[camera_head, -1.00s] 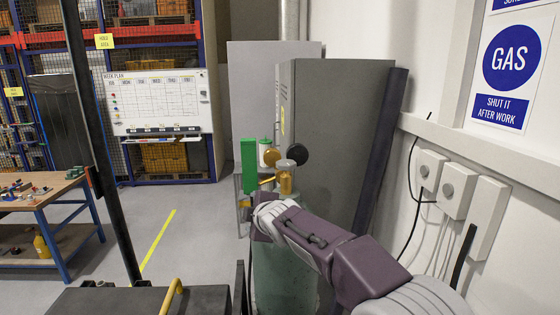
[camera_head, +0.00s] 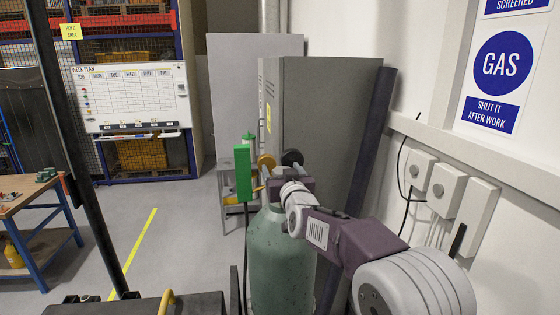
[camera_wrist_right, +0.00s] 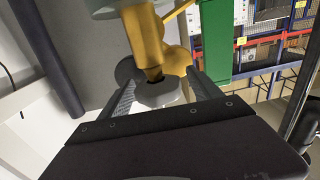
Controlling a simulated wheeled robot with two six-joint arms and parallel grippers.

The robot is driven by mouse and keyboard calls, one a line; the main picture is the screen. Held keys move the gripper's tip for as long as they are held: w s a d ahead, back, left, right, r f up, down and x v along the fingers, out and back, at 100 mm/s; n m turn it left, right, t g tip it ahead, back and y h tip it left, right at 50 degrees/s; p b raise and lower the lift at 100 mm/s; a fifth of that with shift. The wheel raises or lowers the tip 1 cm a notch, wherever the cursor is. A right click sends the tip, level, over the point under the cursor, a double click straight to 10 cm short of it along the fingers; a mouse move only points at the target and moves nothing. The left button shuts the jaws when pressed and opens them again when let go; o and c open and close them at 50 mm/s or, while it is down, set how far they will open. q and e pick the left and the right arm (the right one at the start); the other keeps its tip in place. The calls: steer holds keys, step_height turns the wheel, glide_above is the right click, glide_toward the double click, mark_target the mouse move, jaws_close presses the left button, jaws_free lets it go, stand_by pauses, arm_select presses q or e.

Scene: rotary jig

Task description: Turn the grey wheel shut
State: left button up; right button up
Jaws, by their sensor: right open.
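The grey wheel (camera_wrist_right: 161,93) shows in the right wrist view at the end of a gold valve (camera_wrist_right: 146,40). My right gripper (camera_wrist_right: 161,82) is open, with one finger on each side of the wheel. I cannot tell whether either finger touches it. In the head view my right wrist and hand cover the wheel above the green gas cylinder (camera_head: 280,262). My left gripper is not in view.
A green upright block (camera_head: 243,172), a gold disc (camera_head: 266,160) and a black disc (camera_head: 292,157) stand close around the valve. A grey cabinet (camera_head: 325,130) is behind, with a white wall on the right. Clear floor (camera_head: 185,225) lies to the left.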

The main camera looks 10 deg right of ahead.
steer(key=shift+w+f, duration=0.2)
steer(key=shift+w, duration=1.05)
steer(key=shift+s+r, duration=0.2)
steer(key=shift+s, duration=0.4)
steer(key=shift+c, duration=0.3)
steer(key=c, duration=1.3)
steer(key=shift+r+p, duration=0.15)
steer(key=shift+p, duration=0.2)
steer(key=m+h+p, duration=0.1)
steer(key=h+p, duration=0.1)
steer(key=m+h+p, duration=0.1)
steer(key=p, duration=0.2)
steer(key=shift+d+r+h, duration=0.15)
steer(key=shift+r+h, duration=0.2)
steer(key=shift+h, duration=0.05)
steer(key=shift+d+f+m+g+h+p, duration=0.2)
steer(key=shift+f+m+g+h+p, duration=0.1)
steer(key=shift+m+h, duration=0.3)
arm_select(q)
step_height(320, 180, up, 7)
arm_select(e)
steer(key=shift+f, duration=0.15)
